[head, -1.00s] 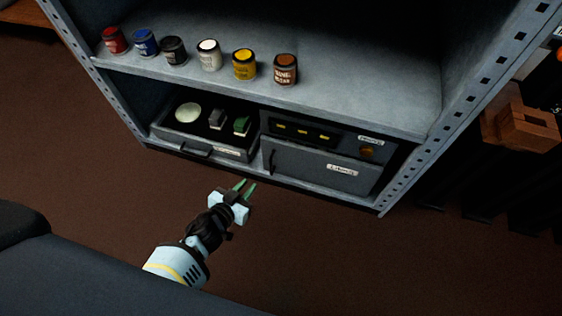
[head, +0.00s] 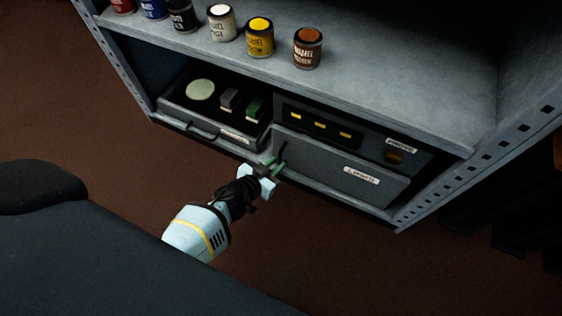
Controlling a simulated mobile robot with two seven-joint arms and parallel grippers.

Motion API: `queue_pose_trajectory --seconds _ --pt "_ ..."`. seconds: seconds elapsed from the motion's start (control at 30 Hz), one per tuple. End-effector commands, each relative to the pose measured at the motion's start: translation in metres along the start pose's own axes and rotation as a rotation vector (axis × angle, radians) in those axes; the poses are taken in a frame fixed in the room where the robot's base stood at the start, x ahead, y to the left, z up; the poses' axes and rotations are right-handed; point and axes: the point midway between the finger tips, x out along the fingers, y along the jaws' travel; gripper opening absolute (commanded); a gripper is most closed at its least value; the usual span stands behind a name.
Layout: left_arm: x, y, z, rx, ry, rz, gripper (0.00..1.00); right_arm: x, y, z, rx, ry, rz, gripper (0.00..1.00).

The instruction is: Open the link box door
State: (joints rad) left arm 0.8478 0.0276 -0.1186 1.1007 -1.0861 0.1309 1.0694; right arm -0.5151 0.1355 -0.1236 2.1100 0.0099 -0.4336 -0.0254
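The link box door (head: 340,175) is a grey panel with a white label in the lower right of the shelf unit. It looks closed. Its dark upright handle (head: 284,151) is at the door's left end. My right gripper is not in view.
A grey drawer (head: 212,130) holding a pale disc and small blocks is left of the door. A dark panel with yellow marks (head: 320,123) is above it. Several paint cans, including a yellow one (head: 260,38), stand on the shelf above. The floor in front is clear.

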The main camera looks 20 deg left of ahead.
Motion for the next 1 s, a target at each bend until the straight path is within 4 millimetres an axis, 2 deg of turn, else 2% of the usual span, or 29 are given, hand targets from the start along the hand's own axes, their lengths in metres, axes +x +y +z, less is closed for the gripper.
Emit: queue_pose_trajectory --seconds 0.03,0.2,0.57,0.6,0.73,1.0 --pt "0.009 0.000 0.002 0.000 0.001 0.000 0.19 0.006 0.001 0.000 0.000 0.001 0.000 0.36" --pt "0.022 0.000 0.001 0.000 0.000 0.000 0.19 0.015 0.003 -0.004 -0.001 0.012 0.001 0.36" --pt "0.027 0.000 0.000 0.000 0.000 0.000 0.19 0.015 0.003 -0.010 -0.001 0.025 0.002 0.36" --pt "0.027 0.000 0.000 0.000 0.000 0.000 0.18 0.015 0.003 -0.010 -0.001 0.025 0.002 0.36" --pt "0.027 0.000 0.000 0.000 0.000 0.000 0.01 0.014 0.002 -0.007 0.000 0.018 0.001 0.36" --pt "0.027 0.000 0.000 0.000 0.000 0.001 0.00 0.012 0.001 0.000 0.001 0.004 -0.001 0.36"
